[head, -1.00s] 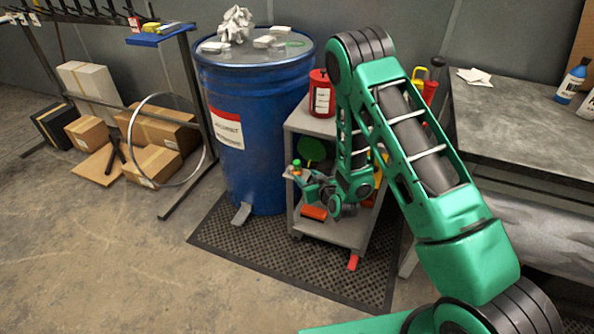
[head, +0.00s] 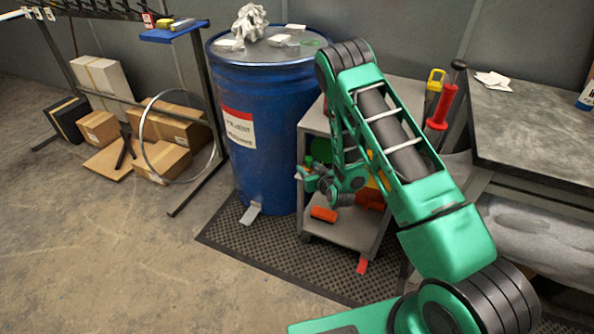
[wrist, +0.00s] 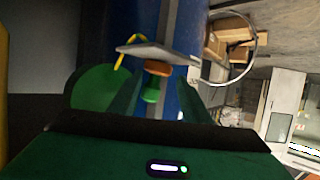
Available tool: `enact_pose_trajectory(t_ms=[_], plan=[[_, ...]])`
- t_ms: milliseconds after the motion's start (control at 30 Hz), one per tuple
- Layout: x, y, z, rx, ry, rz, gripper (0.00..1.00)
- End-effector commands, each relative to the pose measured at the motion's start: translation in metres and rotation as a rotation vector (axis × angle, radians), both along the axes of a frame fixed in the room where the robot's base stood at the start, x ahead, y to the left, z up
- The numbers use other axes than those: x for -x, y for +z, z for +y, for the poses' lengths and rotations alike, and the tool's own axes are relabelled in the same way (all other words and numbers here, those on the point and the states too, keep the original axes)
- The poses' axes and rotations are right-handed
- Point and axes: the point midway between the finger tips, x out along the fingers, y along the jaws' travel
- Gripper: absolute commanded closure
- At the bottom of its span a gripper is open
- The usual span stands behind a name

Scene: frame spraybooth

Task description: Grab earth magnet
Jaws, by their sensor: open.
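The earth magnet appears to be the small green knob with an orange-brown disc (wrist: 154,84) in the wrist view. It is against a thin grey plate (wrist: 158,52), with a yellow cable beside it. My gripper (wrist: 155,98) is open, with a green finger on each side of the knob; I cannot tell whether they touch it. In the head view my gripper (head: 312,180) is at the left side of the grey cart (head: 312,122). A small green piece (head: 308,160) shows just above it, partly hidden by the gripper.
A blue drum (head: 265,130) stands close to the left of the cart, on a black mat (head: 285,265). An orange block (head: 324,214) lies on the cart's lower shelf. A dark-topped table (head: 525,130) is on the right. Floor at left front is clear.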

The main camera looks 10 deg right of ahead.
Motion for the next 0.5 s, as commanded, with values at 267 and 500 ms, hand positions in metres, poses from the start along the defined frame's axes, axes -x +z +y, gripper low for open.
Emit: enact_pose_trajectory(t_ms=[267,500], plan=[[0.002,-0.010,0.001,0.001,0.001,0.019,0.56],[0.002,-0.009,0.008,0.000,0.009,0.016,0.94]])
